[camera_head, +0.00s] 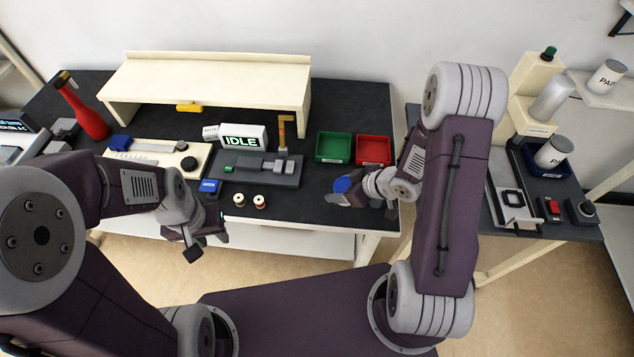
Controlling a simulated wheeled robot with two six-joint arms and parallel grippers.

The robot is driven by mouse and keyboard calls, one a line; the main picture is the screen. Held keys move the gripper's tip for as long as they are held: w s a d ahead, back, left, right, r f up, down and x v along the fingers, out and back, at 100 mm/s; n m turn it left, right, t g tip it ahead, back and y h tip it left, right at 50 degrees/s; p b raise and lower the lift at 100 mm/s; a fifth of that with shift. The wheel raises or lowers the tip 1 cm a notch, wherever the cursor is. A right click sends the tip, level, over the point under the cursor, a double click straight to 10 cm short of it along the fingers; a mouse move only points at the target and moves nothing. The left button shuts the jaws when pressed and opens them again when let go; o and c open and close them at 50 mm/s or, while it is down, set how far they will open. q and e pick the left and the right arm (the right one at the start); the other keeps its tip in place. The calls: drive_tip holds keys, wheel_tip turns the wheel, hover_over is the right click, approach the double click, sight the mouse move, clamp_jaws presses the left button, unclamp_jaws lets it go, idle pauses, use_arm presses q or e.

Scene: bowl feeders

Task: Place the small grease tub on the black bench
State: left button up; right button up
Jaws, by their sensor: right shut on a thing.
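The small grease tub (342,185) shows as a round blue top at my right gripper (345,194). The gripper is shut on it, over the right front part of the black bench (300,212). The fingers hide much of the tub, and I cannot tell whether its base touches the bench. My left gripper (207,246) is open and empty, pointing down at the bench's front edge, left of the middle.
A green bin (333,147) and a red bin (373,150) stand behind the tub. Two small spools (260,201) stand near the front edge. An IDLE sign (243,137) and a grey fixture (256,170) are mid-bench. Bare bench lies between spools and tub.

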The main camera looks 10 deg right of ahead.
drive_tip(key=w+a+f, duration=0.2)
drive_tip(key=w, duration=0.1)
drive_tip(key=w+a+f, duration=0.1)
drive_tip(key=w, duration=0.1)
drive_tip(key=shift+w+a+f, duration=0.2)
drive_tip(key=shift+f, duration=0.2)
wheel_tip(320, 180, down, 4)
drive_tip(key=shift+r, duration=0.2)
drive_tip(key=shift+f, duration=0.25)
drive_tip(key=o, duration=1.5)
drive_tip(key=shift+f, duration=0.1)
drive_tip(key=shift+c, duration=0.2)
